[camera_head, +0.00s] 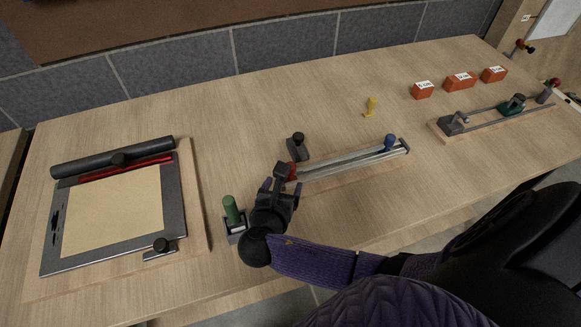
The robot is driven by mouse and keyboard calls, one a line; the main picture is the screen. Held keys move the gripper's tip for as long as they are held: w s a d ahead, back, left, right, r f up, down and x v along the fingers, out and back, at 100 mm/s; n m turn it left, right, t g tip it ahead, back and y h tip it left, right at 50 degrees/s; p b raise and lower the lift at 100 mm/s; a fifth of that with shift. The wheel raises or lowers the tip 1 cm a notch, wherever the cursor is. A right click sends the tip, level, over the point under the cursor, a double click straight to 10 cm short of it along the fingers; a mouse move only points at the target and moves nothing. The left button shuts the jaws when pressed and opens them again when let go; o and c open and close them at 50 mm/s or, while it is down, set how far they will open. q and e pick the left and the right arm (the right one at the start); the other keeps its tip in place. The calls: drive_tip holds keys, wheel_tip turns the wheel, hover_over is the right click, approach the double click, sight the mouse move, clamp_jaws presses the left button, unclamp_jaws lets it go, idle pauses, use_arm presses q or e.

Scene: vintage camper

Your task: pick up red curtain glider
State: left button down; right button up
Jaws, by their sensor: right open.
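The red curtain glider (292,172) is a small red piece at the left end of a pale double rail (345,162). It is partly hidden by my right gripper. My right gripper (281,184) is open, just left of and in front of the red piece. I cannot tell whether the fingers touch it. A blue knobbed piece (390,142) sits near the right end of the same rail. My left gripper is not in view.
A green-handled piece (231,211) stands close left of my right gripper. A black-knobbed block (298,147) stands behind the rail. A framed board (195,215) lies left. A yellow peg (371,105), orange blocks (459,82) and another rail fixture (475,125) are right.

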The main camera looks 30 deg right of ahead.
sight(291, 173)
drive_tip(key=b+x, duration=0.3)
drive_tip(key=x, duration=0.6)
drive_tip(key=shift+w+d+b, duration=0.2)
drive_tip(key=shift+b, duration=0.15)
clamp_jaws()
